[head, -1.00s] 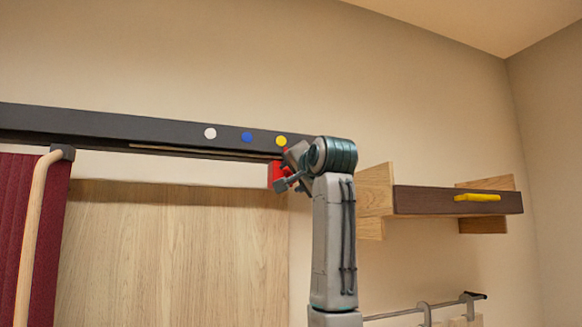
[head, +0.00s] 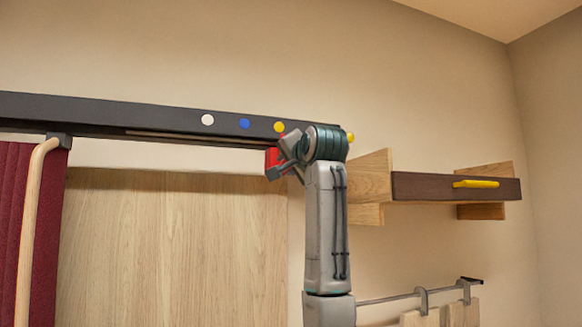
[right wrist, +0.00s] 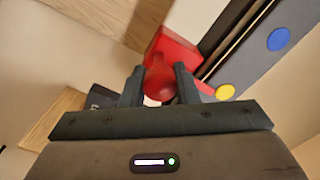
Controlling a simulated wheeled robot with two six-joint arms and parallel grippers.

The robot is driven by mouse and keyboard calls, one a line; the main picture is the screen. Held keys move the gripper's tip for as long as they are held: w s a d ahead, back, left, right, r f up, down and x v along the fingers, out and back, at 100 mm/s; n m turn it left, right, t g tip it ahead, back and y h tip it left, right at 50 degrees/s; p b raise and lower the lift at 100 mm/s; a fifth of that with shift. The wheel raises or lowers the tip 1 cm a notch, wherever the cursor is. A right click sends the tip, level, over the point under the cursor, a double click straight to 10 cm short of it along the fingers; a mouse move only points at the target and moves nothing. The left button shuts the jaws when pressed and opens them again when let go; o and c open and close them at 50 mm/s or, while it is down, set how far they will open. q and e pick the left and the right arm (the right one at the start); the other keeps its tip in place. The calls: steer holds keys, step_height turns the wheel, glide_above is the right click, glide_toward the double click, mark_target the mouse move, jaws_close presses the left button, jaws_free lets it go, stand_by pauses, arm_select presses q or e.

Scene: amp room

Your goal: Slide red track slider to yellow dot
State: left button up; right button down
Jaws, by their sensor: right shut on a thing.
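The red track slider (head: 272,157) hangs under the dark rail (head: 70,112), just below and very slightly left of the yellow dot (head: 279,127). My right gripper (head: 284,168) is shut on the slider from the right and partly hides it. In the right wrist view the red slider (right wrist: 172,50) has its round knob between the two fingers of my right gripper (right wrist: 158,84). The yellow dot (right wrist: 225,92) is beside the slider there. My left gripper is not in view.
A blue dot (head: 245,123) and a white dot (head: 207,120) are farther left on the rail. A maroon curtain (head: 40,220) with a wooden handle hangs at left. A wooden wall shelf (head: 455,186) with a yellow handle and a hook bar (head: 395,298) are right of my arm.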

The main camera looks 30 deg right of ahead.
steer(key=shift+w+a, duration=0.1)
steer(key=shift+a, duration=0.35)
steer(key=c, duration=1.1)
jaws_free()
steer(key=shift+d, duration=0.1)
steer(key=shift+s+f, duration=0.1)
steer(key=shift+s, duration=0.25)
steer(key=b+v, duration=0.6)
steer(key=v, duration=0.4)
steer(key=shift+s, duration=0.1)
